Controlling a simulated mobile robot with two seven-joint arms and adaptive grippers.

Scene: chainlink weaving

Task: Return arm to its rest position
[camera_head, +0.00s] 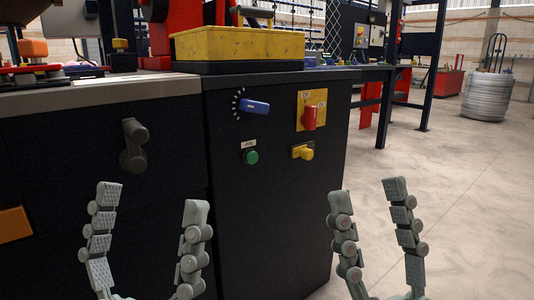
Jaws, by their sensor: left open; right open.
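My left gripper (150,195) is at the bottom left with its two grey jointed fingers spread wide and nothing between them. It stands in front of the black machine cabinet, below a dark knob (133,146). My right gripper (367,190) is at the bottom right, also spread and empty, in front of the cabinet's right edge and the open floor. Both grippers point upward in the view. Neither visibly holds anything. The arms behind the fingers are out of the frame.
The black cabinet (262,205) carries a blue switch (256,106), a red switch (310,117), a green button (250,157) and a yellow knob (304,153). A yellow box (238,46) sits on top. Pale floor (460,170) is clear at right. A coil of wire (487,96) stands far off.

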